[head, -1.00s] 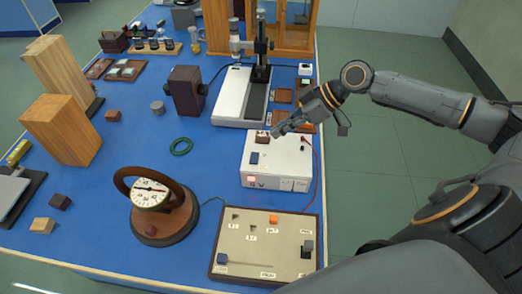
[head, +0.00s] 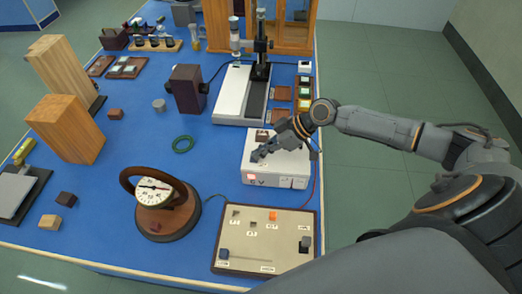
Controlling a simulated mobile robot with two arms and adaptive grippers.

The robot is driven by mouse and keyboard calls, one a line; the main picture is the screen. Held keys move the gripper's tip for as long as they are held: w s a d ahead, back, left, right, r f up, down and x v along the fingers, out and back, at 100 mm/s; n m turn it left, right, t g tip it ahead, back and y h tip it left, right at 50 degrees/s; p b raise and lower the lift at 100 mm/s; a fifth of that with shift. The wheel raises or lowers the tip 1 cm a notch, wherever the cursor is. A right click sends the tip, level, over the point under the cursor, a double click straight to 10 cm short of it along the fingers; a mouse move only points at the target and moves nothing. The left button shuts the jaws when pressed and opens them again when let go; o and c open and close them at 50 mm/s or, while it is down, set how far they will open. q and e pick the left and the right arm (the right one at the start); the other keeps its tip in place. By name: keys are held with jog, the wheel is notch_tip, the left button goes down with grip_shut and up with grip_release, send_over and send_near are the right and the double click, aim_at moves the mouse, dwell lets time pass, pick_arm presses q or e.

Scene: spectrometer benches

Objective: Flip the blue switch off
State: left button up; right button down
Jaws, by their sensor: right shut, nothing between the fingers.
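The white power box (head: 289,170) stands on the blue bench, with a small red lit patch at the left of its front. The dark blue switch on its top is at the fingertips of my right gripper (head: 258,156). I cannot clearly tell the switch from the fingertips, so its position and any contact are unclear. My right gripper is shut and empty, reaching over the box from the right. My left gripper is not in view.
A beige control board (head: 265,240) lies in front of the box. A white-based stand (head: 232,95) is behind the box. Bare blue bench lies left of the box.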

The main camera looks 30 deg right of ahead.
jog(key=shift+s+f+t, duration=0.25)
jog(key=shift+t, duration=0.05)
jog(key=shift+w+d+f, duration=0.1)
jog(key=shift+w, duration=0.05)
jog(key=shift+w+d+b, duration=0.4)
jog(key=shift+w+b, duration=0.1)
jog(key=shift+w, duration=0.05)
jog(key=v, duration=1.2)
jog(key=shift+a+r, duration=0.3)
jog(key=shift+r, duration=0.1)
jog(key=shift+d, duration=0.1)
